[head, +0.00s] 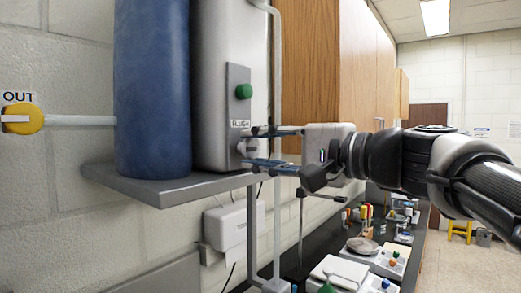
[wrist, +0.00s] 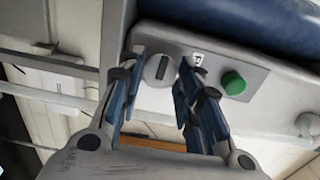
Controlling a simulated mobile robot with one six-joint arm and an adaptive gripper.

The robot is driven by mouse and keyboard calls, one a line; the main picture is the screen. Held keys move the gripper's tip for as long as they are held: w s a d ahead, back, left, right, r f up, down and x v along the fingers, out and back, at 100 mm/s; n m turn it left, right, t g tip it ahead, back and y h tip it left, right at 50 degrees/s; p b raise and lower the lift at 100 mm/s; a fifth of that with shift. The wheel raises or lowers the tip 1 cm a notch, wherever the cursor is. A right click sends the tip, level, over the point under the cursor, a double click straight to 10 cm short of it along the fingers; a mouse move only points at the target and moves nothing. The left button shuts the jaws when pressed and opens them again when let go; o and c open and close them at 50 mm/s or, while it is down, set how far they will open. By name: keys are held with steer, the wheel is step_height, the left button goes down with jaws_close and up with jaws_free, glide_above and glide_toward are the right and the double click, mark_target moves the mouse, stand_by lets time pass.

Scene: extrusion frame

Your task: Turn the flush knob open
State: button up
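The flush knob (head: 241,148) is a small grey round knob below the FLUSH label, on the grey panel of the white unit. In the wrist view the knob (wrist: 159,70) shows a dark slot across its face. My gripper (head: 250,147) is open, its blue fingers pointing at the panel, one above and one below the knob in the head view. In the wrist view my gripper (wrist: 161,60) has its fingertips on either side of the knob. I cannot tell whether they touch it.
A green button (head: 243,91) sits above the label; it also shows in the wrist view (wrist: 233,83). A blue cylinder (head: 152,85) stands to the left on a grey shelf (head: 170,187). A wooden cabinet (head: 310,65) is behind the gripper. A cluttered dark bench (head: 285,258) lies below.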

steer(key=o, duration=0.4)
steer(key=v, duration=0.7)
steer(key=shift+s+d, duration=0.2)
